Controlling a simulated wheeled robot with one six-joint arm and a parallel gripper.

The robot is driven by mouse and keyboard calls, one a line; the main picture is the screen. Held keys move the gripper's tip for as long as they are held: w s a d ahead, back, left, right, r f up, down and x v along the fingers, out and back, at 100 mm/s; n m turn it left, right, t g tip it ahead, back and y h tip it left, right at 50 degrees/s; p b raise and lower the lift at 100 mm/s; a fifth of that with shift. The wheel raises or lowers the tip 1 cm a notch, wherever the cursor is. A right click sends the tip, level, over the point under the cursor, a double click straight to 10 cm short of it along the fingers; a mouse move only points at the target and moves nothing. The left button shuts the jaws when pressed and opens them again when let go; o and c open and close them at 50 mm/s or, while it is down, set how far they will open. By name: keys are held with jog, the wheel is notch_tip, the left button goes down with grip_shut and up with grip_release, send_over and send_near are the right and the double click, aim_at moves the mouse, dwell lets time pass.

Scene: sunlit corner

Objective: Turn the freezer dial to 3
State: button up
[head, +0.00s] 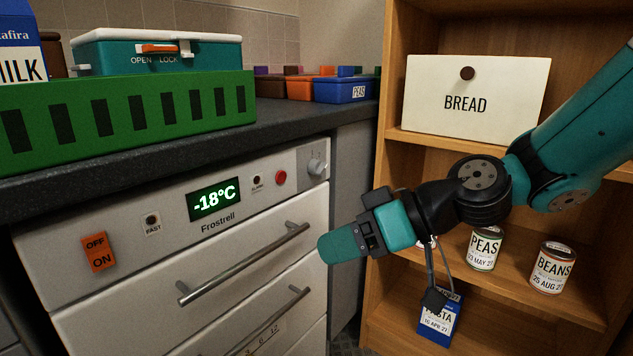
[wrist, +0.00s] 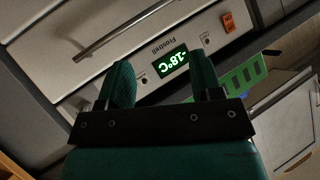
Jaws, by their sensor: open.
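The freezer dial (head: 317,163) is a small grey knob at the right end of the white Frostrell control panel (head: 150,205) in the head view. Its setting is too small to read. My gripper (head: 328,248) is in front of the freezer's right edge, below the dial and apart from it. In the wrist view my gripper (wrist: 161,62) has its two teal fingers spread with nothing between them. The lit display (wrist: 171,62) shows beyond the fingers; it reads -18°C in the head view (head: 214,199). I cannot make out the dial in the wrist view.
The panel also has a red button (head: 281,177) and an orange on/off switch (head: 99,251). Drawer handles (head: 245,264) stick out below. A green crate (head: 130,118) stands on the dark worktop (head: 300,125). A wooden shelf (head: 500,155) with a bread box (head: 476,125) and cans is at right.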

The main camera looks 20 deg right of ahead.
jog(key=w+d+m+t, duration=0.2)
jog(key=w+d+t, duration=0.2)
jog(key=w+d, duration=0.1)
jog(key=m+t+h+b, duration=0.1)
jog(key=m+t+h, duration=0.15)
jog(key=t, duration=0.35)
send_near(324, 169)
jog(key=shift+y, duration=0.55)
jog(key=p+x, duration=0.2)
jog(key=x, duration=0.7)
jog(key=shift+w+f+p, duration=0.2)
jog(key=shift+w+p, duration=0.2)
jog(key=shift+w, duration=0.05)
jog(key=c, duration=0.9)
